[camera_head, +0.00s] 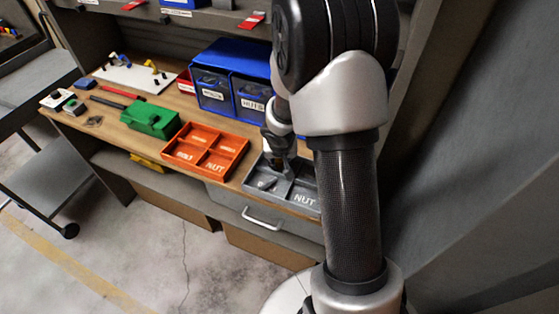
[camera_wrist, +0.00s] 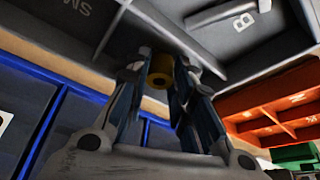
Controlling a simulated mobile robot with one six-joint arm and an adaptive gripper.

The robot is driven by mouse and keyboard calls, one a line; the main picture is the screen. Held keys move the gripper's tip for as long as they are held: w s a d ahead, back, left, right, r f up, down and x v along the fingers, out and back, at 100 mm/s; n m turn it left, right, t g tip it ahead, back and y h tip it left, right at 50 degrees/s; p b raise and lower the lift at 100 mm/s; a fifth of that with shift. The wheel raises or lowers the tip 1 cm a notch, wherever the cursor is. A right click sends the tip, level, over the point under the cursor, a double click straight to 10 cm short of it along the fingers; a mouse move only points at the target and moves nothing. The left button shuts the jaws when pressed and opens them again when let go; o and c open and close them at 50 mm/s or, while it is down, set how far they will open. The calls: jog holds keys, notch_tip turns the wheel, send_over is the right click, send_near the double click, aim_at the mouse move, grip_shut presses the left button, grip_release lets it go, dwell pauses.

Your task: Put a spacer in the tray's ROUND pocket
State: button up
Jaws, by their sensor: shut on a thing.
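My gripper (camera_head: 279,168) is over the back left part of the grey tray (camera_head: 287,190); it also shows in the wrist view (camera_wrist: 160,78). Its fingers are shut on a small brass-yellow spacer (camera_wrist: 160,66), a short cylinder with a dark hole in its end. The spacer is at the fingertips, in front of the grey tray's compartments in the wrist view (camera_wrist: 200,45). I cannot tell whether it touches the tray. One front compartment reads NUT; other lettering is only partly legible. The head view does not show the spacer clearly.
An orange divided tray (camera_head: 219,133) stands left of the grey tray. Blue bins (camera_head: 228,58) stand close behind. A green block-like container (camera_head: 151,118) and a white board (camera_head: 134,76) are farther left. My arm hides the bench's right part.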

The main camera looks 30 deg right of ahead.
jog(key=shift+f, duration=0.15)
jog(key=o, duration=0.6)
